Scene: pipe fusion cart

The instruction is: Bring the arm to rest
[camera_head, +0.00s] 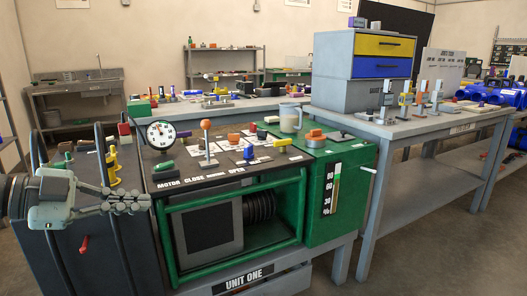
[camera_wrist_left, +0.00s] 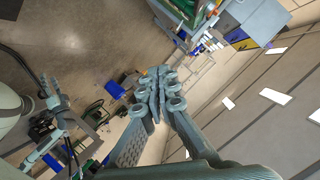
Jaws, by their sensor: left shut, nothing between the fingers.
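My left gripper (camera_head: 148,201) is in the head view at the left, extending in from the left edge. It is shut and empty, its fingers pointing right in front of the dark left part of the pipe fusion cart. In the left wrist view its closed fingers (camera_wrist_left: 160,72) point up the picture with nothing between them. The green-framed pipe fusion cart (camera_head: 300,205) carries a round gauge (camera_head: 160,134), levers and knobs on its dark top. My right gripper is not in the head view.
A grey table (camera_head: 440,131) with a blue and yellow drawer cabinet (camera_head: 382,56) stands right of the cart. Black hoops (camera_head: 110,190) and a yellow coiled part (camera_head: 113,167) rise beside the left gripper. Open floor (camera_head: 430,235) shows at lower right.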

